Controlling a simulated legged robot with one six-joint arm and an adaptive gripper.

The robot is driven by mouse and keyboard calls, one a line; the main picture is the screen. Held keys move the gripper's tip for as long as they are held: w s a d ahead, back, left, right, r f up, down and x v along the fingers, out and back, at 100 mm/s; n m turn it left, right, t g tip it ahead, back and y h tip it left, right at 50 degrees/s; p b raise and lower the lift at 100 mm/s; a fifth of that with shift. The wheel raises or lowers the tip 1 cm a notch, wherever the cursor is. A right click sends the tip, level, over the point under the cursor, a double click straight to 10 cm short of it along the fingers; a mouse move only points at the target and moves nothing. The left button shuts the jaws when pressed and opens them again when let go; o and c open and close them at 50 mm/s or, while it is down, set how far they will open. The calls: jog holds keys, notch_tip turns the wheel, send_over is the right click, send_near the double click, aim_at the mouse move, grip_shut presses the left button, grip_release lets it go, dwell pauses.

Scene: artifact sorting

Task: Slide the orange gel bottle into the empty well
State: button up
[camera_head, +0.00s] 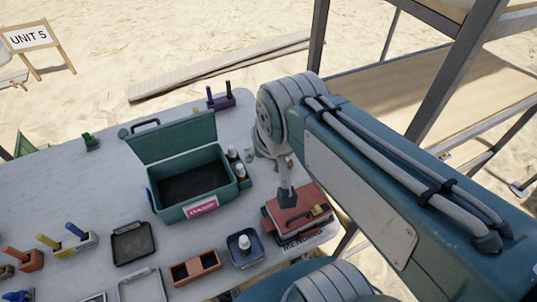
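My gripper (287,196) points down at the end of my arm, over the red case (290,208) at the table's right end. Its fingers are too small to tell open from shut, or whether they touch the case. No orange gel bottle can be made out for certain. An upright orange piece (14,253) stands in an orange block (32,262) at the far left.
An open green toolbox (198,202) stands mid-table, with small bottles (241,172) beside it. A blue tray (256,256) holds a white bottle (244,242). A dark tray (133,243) and a holder with yellow and blue pieces (78,246) lie left.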

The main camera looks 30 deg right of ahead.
jog(key=s+n, duration=0.2)
jog(key=s, duration=0.1)
jog(key=shift+r+t, duration=0.15)
jog(key=shift+t, duration=0.25)
jog(key=shift+w, duration=0.1)
dwell(0.9)
